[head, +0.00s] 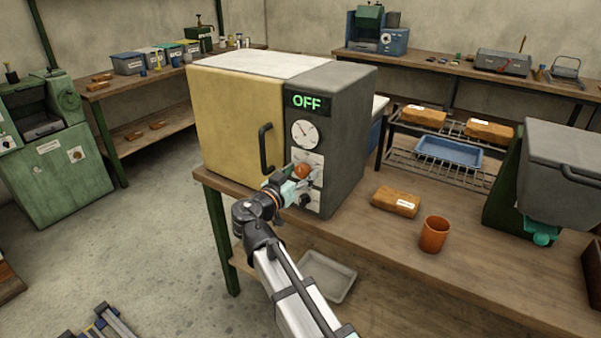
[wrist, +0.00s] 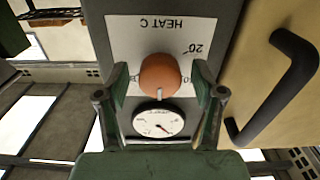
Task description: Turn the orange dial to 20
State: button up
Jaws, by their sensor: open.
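The orange dial (head: 303,171) is on the dark grey control panel of a box oven with a yellow door. In the wrist view the dial (wrist: 160,75) sits between the two fingers of my gripper (wrist: 159,84), one on each side. The fingers are open, with a narrow gap beside the dial; contact is not clear. The white plate (wrist: 140,32) behind it reads "HEAT C" upside down, with "20" to the dial's upper right. A pale mark shows at the dial's lower edge. In the head view my gripper (head: 287,184) partly hides the dial plate.
The oven display (head: 306,102) reads OFF, above a round gauge (head: 305,134). A black door handle (head: 265,148) stands left of the panel. A dark knob (head: 305,200) is below the dial. A wrapped block (head: 396,201) and orange cup (head: 434,234) stand on the bench.

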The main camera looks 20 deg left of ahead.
jog(key=c, duration=1.1)
jog(key=shift+c, duration=0.2)
